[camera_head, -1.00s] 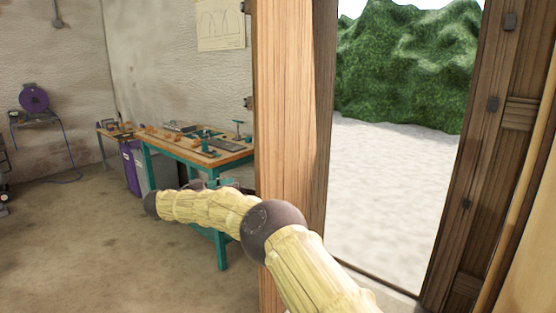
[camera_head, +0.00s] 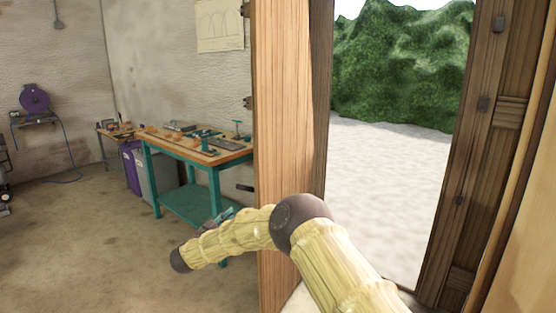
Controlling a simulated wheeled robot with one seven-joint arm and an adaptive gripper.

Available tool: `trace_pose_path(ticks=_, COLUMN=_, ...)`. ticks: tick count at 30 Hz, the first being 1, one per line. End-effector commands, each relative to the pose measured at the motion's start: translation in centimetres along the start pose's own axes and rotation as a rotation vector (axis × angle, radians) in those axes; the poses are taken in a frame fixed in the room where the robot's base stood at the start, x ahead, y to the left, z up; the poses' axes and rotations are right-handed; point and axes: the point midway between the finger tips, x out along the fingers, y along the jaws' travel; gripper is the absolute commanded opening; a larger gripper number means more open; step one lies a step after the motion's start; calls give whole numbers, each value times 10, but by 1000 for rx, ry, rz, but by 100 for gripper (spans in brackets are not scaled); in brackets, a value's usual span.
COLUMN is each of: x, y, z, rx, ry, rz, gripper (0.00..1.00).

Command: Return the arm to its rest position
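My arm, pale yellow and ribbed with dark joints, reaches in from the lower right. Its elbow joint (camera_head: 302,222) is in front of the wooden door post. The forearm bends left and down to a dark rounded joint (camera_head: 180,260) over the floor. A small dark and teal part, which looks like my gripper (camera_head: 222,217), shows just above the forearm and is mostly hidden behind it. I cannot make out its fingers or anything held in them.
A wooden post (camera_head: 285,130) stands close by the arm, beside an open doorway onto pale ground (camera_head: 375,185). A teal workbench (camera_head: 190,205) with tools on its top stands behind the arm. The floor (camera_head: 90,240) at left is clear.

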Motion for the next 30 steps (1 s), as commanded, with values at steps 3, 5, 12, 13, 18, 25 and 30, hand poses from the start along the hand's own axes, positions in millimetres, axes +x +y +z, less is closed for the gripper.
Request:
trace_pose_path(ticks=3, x=-8, y=15, z=60, rx=-37, ry=-29, rz=-155, gripper=35)
trace_pose_path(ticks=5, x=-14, y=26, z=89, rx=-52, ry=-55, rz=-230, gripper=35)
trace_pose_path(ticks=12, x=-49, y=96, z=203, rx=-124, ry=-233, rz=-474, gripper=35)
trace_pose_path(ticks=13, x=-53, y=108, z=216, rx=-133, ry=-260, rz=-495, gripper=35)
trace_pose_path(ticks=18, x=-86, y=175, z=279, rx=-179, ry=-426, rz=-599, gripper=35)
trace_pose_path(ticks=25, x=-138, y=279, z=342, rx=-236, ry=-675, rz=-675, gripper=35)
trace_pose_path(ticks=30, x=-182, y=362, z=372, rx=-272, ry=-871, rz=-693, gripper=35)
